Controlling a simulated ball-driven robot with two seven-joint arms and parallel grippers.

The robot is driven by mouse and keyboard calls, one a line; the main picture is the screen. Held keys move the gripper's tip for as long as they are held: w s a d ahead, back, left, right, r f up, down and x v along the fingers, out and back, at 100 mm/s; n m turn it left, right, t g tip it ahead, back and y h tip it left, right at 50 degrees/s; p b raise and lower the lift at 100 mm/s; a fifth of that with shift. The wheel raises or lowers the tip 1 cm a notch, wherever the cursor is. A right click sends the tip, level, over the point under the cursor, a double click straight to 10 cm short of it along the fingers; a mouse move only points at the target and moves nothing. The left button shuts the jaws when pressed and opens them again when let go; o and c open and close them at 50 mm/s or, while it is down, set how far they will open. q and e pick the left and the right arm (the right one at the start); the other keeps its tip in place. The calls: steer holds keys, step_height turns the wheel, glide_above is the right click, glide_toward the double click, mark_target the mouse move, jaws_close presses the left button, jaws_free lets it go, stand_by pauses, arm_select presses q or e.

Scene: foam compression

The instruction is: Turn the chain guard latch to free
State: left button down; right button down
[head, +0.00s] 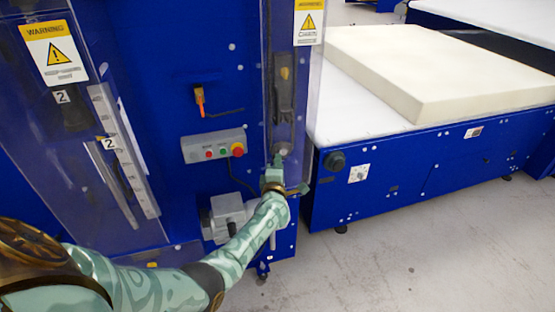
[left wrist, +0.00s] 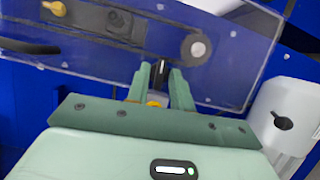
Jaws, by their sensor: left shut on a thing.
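The chain guard is a clear panel (head: 315,84) on the right edge of the blue machine, over a dark drive part with a round end; it also shows in the left wrist view (left wrist: 240,75). My left gripper (head: 279,159) is at the lower end of this panel. In the left wrist view its two green fingers (left wrist: 160,74) are shut on a small black latch (left wrist: 161,66) at the panel's lower edge. The fingers hide most of the latch, and I cannot tell its turned position. My right gripper is not in view.
A control box (head: 214,146) with a red emergency button and an orange-handled switch (head: 200,98) sit left of my gripper. A grey motor housing (head: 228,214) is just below. A conveyor table (head: 345,105) with a foam block (head: 440,70) stands right. Open floor lies front right.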

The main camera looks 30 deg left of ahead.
arm_select(q)
steer(key=shift+r+m+p, duration=0.1)
steer(key=shift+m+p, duration=0.2)
steer(key=shift+p, duration=0.05)
stand_by(0.3)
steer(key=c, duration=1.5)
jaws_free()
steer(key=shift+w, duration=0.15)
steer(key=p+v, duration=0.8)
steer(key=v, duration=0.8)
steer(key=shift+d+p, duration=0.15)
steer(key=shift+p, duration=0.2)
